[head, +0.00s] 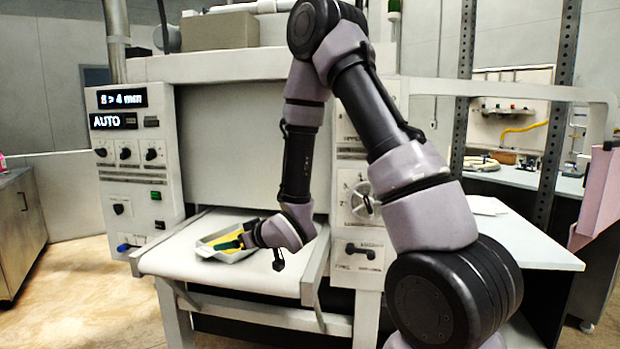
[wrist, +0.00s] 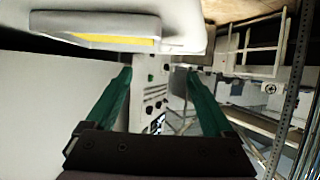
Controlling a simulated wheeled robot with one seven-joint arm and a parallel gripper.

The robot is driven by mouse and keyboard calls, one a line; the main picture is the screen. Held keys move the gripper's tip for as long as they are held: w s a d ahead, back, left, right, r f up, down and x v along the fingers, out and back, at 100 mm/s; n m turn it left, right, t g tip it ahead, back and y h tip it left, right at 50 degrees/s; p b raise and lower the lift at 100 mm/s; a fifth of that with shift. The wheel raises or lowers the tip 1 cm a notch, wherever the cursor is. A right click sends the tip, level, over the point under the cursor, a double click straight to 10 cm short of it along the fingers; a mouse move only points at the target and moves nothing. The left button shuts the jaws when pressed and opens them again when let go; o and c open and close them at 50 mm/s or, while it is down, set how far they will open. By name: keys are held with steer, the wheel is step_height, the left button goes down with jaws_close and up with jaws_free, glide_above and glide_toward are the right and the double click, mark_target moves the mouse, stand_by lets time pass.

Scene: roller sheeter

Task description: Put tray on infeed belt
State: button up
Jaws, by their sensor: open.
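A shallow pale grey tray (head: 226,254) with yellow content rests on the white infeed belt (head: 180,262) in front of the machine's opening. In the wrist view, the tray (wrist: 130,22) spans the upper left, and a strip of yellow shows along it. My gripper (head: 228,244) is at the tray, with its green fingers over the tray's right part in the head view. In the wrist view, my gripper (wrist: 158,72) is open, with its green fingers wide apart and nothing visible between them. Whether a finger touches the tray, I cannot tell.
A control panel (head: 130,155) reading AUTO stands left of the opening, and another panel with a handwheel (head: 362,203) stands right of it. A white side table (head: 515,240) is at the right. The belt is bare around the tray.

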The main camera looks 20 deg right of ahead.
steer(key=s+d+r+m+h, duration=0.3)
steer(key=d+r+m+h, duration=0.35)
steer(key=d+r, duration=1)
steer(key=s+d+r+m+g, duration=0.1)
steer(key=s+r, duration=0.3)
steer(key=s, duration=0.6)
steer(key=s+d+r+m+g, duration=0.2)
steer(key=s+d+r+m, duration=0.1)
steer(key=s, duration=0.7)
step_height(320, 180, up, 2)
steer(key=shift+s+d+r+m+g+y, duration=0.2)
steer(key=shift+s+r+m+g+y, duration=0.1)
steer(key=shift+m+y, duration=0.2)
